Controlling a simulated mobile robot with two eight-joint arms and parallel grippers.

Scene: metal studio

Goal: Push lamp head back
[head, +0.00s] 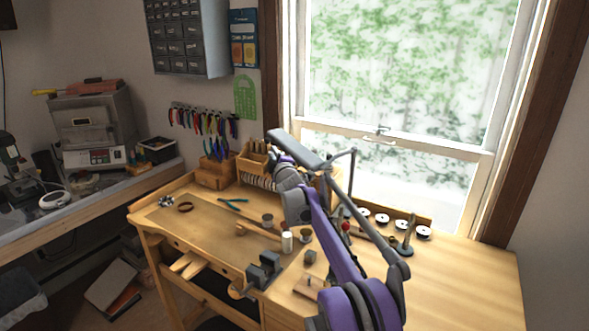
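The desk lamp's long, flat grey head (297,149) is above the back of the wooden workbench, slanting down to the right. Its grey jointed arm (372,228) runs from the lower right up to the head, with a thin rod beside it. My purple and grey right arm reaches up from the bottom of the view. My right gripper (284,172) is just below the lamp head, close to its underside. I cannot tell whether they touch. Its fingers are too small and partly hidden to show whether they are open. My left gripper is not in view.
The workbench (475,285) holds a grey vise (263,270), small cups, a white bottle (287,242) and a wooden tool rack (253,165). White spools (382,218) line the back right edge. A window is behind the lamp. The bench's right front is clear.

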